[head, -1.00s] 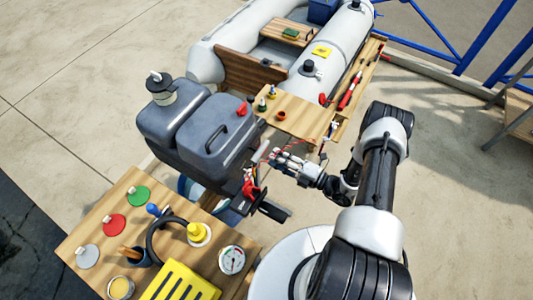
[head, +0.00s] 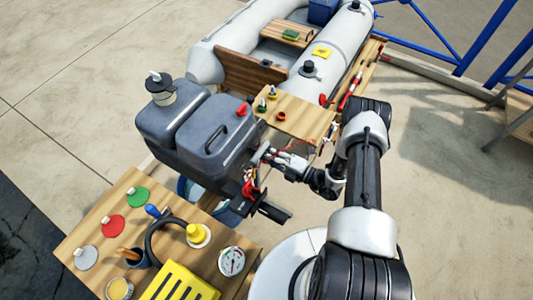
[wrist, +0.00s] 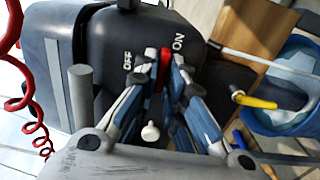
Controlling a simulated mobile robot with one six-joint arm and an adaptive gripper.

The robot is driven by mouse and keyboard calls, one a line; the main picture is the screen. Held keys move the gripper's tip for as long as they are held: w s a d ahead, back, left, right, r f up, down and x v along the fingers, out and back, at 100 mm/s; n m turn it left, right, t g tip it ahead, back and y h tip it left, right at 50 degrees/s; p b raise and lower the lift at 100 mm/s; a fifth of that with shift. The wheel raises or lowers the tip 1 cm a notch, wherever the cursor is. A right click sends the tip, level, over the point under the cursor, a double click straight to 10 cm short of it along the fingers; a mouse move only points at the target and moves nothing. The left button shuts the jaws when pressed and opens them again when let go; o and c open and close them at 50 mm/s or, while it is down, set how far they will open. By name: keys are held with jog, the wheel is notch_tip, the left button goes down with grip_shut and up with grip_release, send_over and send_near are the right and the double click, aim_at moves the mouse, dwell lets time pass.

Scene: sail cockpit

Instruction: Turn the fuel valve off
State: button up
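The fuel valve's red lever (wrist: 165,64) shows in the wrist view on the dark outboard motor casing (wrist: 105,45). It sits between the printed words OFF, on the left, and ON, on the right, closer to ON. My gripper (wrist: 164,57) has its two fingertips on either side of the lever, with a narrow gap between them. The left fingertip looks very near the lever; I cannot tell whether it touches. In the head view my gripper (head: 266,156) is at the right side of the motor (head: 225,130), and the lever cannot be made out there.
A white-tipped knob (wrist: 150,132) is between my fingers lower down. A red coiled cord (wrist: 30,120) hangs at the left. A yellow-handled part (wrist: 255,101) and a blue bucket (wrist: 290,95) are at the right. A wooden bench (head: 90,235) stands in front of the motor.

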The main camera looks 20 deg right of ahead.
grip_shut()
jog(key=shift+n, duration=0.3)
jog(key=n+b, duration=0.4)
jog(key=n, duration=1.3)
jog(key=shift+n, duration=0.3)
dwell(0.5)
